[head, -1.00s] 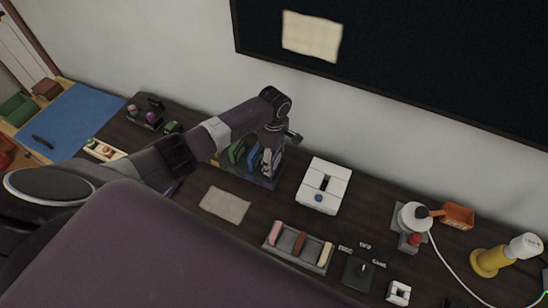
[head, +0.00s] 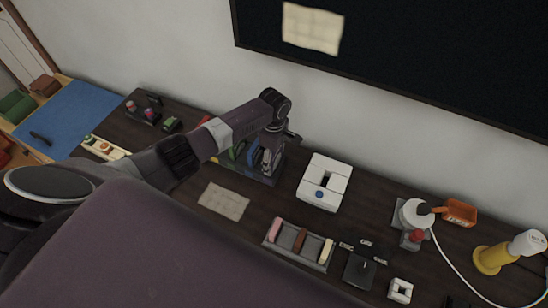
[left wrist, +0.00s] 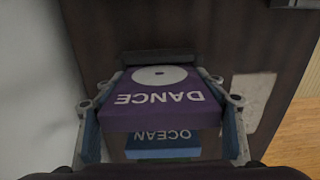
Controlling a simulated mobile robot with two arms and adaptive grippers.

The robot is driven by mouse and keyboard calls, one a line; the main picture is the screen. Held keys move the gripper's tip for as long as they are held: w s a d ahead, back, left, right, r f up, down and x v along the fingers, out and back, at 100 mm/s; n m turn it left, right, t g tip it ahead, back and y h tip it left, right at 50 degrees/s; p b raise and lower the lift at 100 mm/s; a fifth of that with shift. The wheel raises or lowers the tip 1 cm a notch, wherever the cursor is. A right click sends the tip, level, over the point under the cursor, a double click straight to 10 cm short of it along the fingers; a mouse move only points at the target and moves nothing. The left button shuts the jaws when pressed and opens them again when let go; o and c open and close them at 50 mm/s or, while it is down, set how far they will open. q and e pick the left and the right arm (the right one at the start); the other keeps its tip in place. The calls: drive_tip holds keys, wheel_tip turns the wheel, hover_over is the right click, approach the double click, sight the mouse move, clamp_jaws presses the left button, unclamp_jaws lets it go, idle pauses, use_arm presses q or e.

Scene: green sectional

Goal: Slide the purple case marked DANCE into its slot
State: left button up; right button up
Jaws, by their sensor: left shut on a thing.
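The purple case marked DANCE (left wrist: 160,100) sits between the fingers of my left gripper (left wrist: 163,105) in the left wrist view, its lettering upside down. My left gripper is shut on it. A blue case marked OCEAN (left wrist: 165,142) shows just below it in that view. In the head view my left gripper (head: 268,162) is pointed down over a dark rack (head: 262,181) that holds a green case (head: 236,151) and a blue case (head: 253,153). The purple case is not distinguishable there. I cannot tell how deep it sits in a slot. My right gripper is not in view.
A white block with a slot (head: 323,182) stands right of the rack. A beige cloth (head: 223,201) lies in front. A grey tray (head: 297,245) holds coloured bars. The wall is close behind the rack. Bare dark tabletop lies between these things.

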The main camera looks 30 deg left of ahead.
use_arm(q)
drive_tip(key=shift+f+b, duration=0.3)
drive_tip(key=shift+f, duration=0.2)
drive_tip(key=o, duration=1.3)
drive_tip(key=shift+c, duration=0.2)
wheel_tip(320, 180, up, 12)
drive_tip(key=shift+s+f, duration=0.1)
